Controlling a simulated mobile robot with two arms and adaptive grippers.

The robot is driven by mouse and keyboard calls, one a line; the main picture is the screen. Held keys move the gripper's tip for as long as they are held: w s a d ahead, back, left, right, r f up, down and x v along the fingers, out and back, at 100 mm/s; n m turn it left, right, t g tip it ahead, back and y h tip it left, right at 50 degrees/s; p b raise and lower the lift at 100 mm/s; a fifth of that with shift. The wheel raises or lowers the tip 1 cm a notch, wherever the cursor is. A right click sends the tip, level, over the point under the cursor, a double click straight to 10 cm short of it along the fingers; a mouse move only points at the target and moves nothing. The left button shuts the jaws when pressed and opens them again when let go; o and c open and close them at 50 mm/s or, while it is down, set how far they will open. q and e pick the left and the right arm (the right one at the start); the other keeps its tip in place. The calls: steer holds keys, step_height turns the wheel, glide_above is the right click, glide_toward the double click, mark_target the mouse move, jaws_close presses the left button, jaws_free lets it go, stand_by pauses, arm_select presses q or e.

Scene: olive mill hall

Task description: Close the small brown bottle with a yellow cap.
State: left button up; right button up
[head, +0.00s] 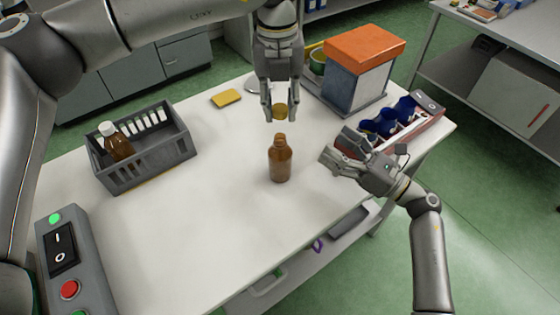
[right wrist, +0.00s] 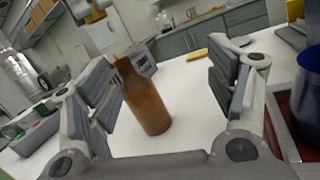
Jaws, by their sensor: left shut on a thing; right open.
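The small brown bottle (head: 280,160) stands upright and uncapped in the middle of the white table. My left gripper (head: 280,114) points down above it, shut on the yellow cap (head: 280,111). The cap is apart from the bottle, a little above its neck. My right gripper (head: 332,150) is open to the right of the bottle, not touching it in the head view. In the right wrist view the bottle (right wrist: 147,100) stands between the open fingers (right wrist: 170,95), beyond them or between them; I cannot tell how deep.
A grey crate (head: 150,170) at the left holds a white-capped brown bottle (head: 117,145) and several white caps. A yellow sponge (head: 227,97) lies at the back. A grey box with an orange lid (head: 362,55) and a tray with blue items (head: 430,112) stand at the right.

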mark_target(280, 155)
steer(key=f+n+g, duration=0.1)
steer(key=s+a+f+n+g, duration=0.1)
steer(key=n+g, duration=0.1)
steer(key=s+f+n+g, duration=0.1)
steer(key=n+g, duration=0.1)
steer(key=shift+s+a+f+y, duration=0.15)
steer(key=shift+a+f+y, duration=0.2)
steer(key=shift+f+y, duration=0.05)
steer(key=shift+s+a+f+n+g, duration=0.1)
steer(key=shift+s+f+n+g, duration=0.3)
steer(key=shift+n+g, duration=0.1)
steer(key=x, duration=1.2)
steer(key=shift+c, duration=0.4)
steer(key=c, duration=1.5)
arm_select(q)
steer(key=shift+f, duration=2.45)
